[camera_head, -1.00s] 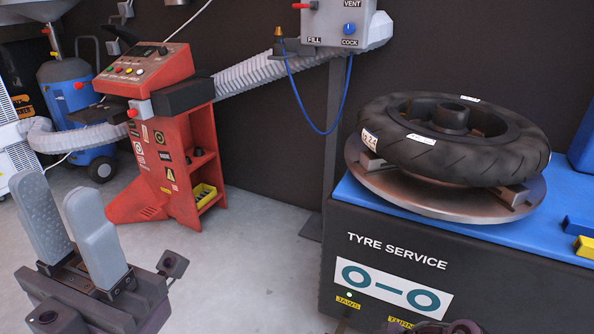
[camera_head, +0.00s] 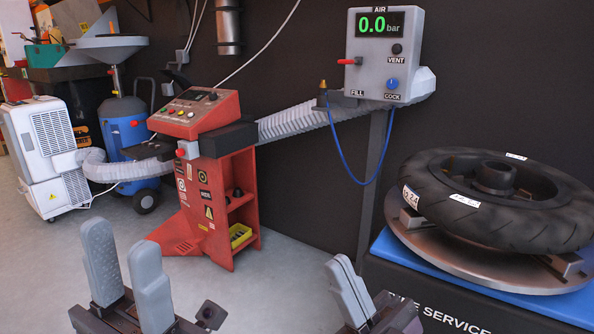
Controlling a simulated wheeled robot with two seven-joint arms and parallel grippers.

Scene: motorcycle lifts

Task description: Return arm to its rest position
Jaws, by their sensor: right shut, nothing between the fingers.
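My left gripper (camera_head: 121,248) is at the lower left, its two grey fingers pointing up with a gap between them. It is open with nothing between its fingers. My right gripper (camera_head: 341,268) is at the bottom centre, left of the tyre machine. Its fingers lie together, shut and empty. Neither gripper touches anything in view. Most of both arms is outside the frame.
A red control cabinet (camera_head: 217,205) stands behind the grippers. A tyre (camera_head: 495,205) lies on the turntable of the blue-topped tyre machine (camera_head: 420,264) at right. A grey air box (camera_head: 375,85) hangs behind. Open floor (camera_head: 60,270) lies at left.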

